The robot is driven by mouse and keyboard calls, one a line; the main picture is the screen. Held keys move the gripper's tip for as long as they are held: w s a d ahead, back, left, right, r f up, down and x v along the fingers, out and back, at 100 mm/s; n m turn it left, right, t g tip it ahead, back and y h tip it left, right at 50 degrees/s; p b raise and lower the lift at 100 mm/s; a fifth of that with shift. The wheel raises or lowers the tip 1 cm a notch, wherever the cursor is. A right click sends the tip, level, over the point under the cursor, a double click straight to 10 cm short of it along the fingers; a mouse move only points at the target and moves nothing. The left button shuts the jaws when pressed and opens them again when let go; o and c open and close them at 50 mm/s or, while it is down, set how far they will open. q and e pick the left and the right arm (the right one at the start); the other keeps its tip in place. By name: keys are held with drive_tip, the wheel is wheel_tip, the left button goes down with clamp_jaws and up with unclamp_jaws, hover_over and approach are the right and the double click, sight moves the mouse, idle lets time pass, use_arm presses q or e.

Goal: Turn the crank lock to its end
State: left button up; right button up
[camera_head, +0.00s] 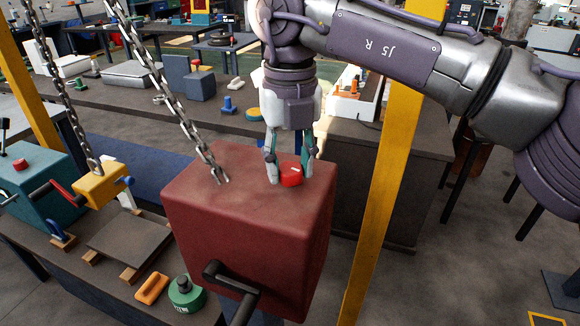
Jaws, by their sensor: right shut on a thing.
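A large dark red box (240,225) hangs or stands in the middle of the view. On its top is a small bright red knob (291,177) with a pale mark, which looks like the crank lock. My right gripper (291,172) points straight down and is shut on the knob, a finger on each side. A black crank handle (232,290) sticks out from the box's front face. My left gripper is not in view.
A chain (175,100) runs down to the box top, left of the gripper. A yellow post (385,190) stands close on the right. The left bench holds a teal machine (35,180), a green weight (185,294) and an orange handle (151,288).

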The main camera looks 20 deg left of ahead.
sight(290, 167)
drive_tip(key=shift+r+m, duration=0.1)
drive_tip(key=shift+m, duration=0.5)
drive_tip(key=o, duration=1.1)
drive_tip(key=shift+o, duration=0.2)
wheel_tip(290, 167, up, 12)
